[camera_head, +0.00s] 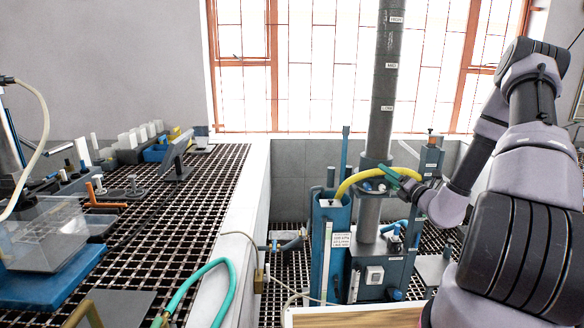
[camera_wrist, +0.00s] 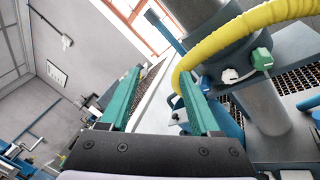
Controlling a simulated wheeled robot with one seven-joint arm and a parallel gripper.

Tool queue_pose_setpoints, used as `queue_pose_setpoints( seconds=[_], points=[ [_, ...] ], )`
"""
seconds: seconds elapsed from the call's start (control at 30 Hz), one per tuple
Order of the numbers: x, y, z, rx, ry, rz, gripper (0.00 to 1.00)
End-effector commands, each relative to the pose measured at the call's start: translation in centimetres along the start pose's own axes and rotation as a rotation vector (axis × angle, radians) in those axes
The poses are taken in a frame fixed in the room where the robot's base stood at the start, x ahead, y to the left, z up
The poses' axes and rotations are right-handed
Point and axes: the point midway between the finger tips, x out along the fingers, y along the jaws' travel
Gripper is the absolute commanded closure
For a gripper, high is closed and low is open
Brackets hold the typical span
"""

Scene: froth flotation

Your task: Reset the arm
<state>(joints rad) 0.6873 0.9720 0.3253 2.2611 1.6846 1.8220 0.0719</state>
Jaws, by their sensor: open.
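My arm reaches in from the right in the head view, bent at the elbow. My gripper (camera_head: 388,177) is beside the grey column (camera_head: 381,90), near the yellow hose (camera_head: 366,178). In the wrist view my gripper (camera_wrist: 160,98) shows two green fingers spread wide apart with nothing between them. The yellow hose (camera_wrist: 245,32) curves past the right finger in that view. I cannot tell whether the finger touches the hose. A green knob (camera_wrist: 262,59) and a white knob (camera_wrist: 230,75) sit on the column fitting to the right.
A blue tank (camera_head: 331,240) stands left of the column, with a grey control box (camera_head: 374,275) near it. The left grating bench (camera_head: 190,205) holds a clear box (camera_head: 45,240) and several small devices. A teal hose (camera_head: 205,270) lies at the front. A window (camera_head: 330,70) is behind.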

Motion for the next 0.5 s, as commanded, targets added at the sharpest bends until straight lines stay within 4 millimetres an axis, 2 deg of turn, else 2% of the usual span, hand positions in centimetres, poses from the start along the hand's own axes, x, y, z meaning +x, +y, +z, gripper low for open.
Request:
queue_pose_setpoints(
  seconds=[0.03,0.2,0.3,0.4,0.5],
  points=[
    [0.9,3.8,0.1,-0.088,0.075,0.086,0.37],
    [1.1,14.3,-1.8,-0.374,0.324,0.339,0.37],
    [-0.2,19.4,-3.2,-0.553,0.461,0.476,0.37],
    [-2.2,23.6,-4.6,-0.742,0.590,0.604,0.37],
    [-4.7,27.0,-5.7,-0.941,0.710,0.723,0.37]
  ],
)
